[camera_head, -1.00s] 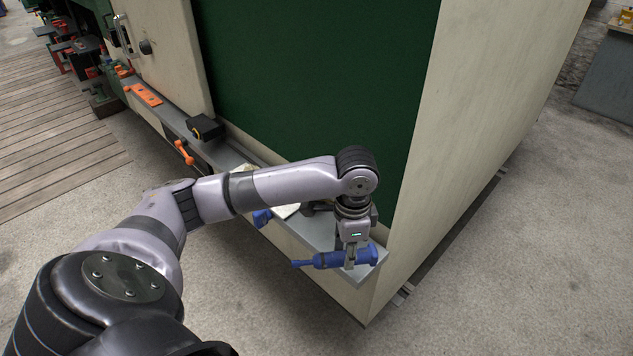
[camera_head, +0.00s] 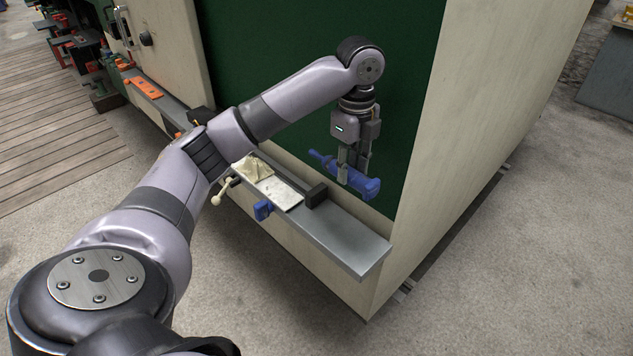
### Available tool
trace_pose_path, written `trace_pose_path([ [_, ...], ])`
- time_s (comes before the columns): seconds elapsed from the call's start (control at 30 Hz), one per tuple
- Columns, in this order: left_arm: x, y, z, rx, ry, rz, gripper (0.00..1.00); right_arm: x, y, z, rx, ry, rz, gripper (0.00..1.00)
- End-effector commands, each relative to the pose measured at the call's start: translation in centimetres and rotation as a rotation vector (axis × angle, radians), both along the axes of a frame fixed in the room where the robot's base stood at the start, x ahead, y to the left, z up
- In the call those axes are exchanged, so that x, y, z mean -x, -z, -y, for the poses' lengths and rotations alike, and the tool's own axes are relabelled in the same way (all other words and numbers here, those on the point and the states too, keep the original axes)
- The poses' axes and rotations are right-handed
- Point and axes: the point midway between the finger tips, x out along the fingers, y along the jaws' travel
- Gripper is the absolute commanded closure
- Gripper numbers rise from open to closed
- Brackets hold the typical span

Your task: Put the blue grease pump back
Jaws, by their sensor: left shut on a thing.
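The blue grease pump (camera_head: 361,184) is in the fingers of my left gripper (camera_head: 354,168), in the right middle of the head view. It is held above the right end of the grey ledge (camera_head: 352,248), apart from it, with its thin nozzle pointing up and left. My left gripper points down and is shut around the pump's body. My right gripper does not show.
On the ledge are a black block (camera_head: 316,194), a white tray (camera_head: 283,194) with a crumpled cloth (camera_head: 254,168), and a blue clamp-like thing (camera_head: 263,210) at the front edge. An orange piece (camera_head: 146,88) lies farther left. The ledge's right end is bare.

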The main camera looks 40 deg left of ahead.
Motion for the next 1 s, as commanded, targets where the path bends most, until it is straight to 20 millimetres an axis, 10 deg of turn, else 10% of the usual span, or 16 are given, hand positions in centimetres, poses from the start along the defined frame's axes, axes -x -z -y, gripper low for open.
trace_pose_path([
  [0.6, 0.1, 13.7, 0.0, -0.001, -0.002, -0.002, 1.0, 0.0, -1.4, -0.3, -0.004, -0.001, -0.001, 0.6],
  [1.0, 0.1, 17.8, 0.0, 0.0, -0.003, -0.004, 1.0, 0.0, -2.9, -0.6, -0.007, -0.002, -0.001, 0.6],
])
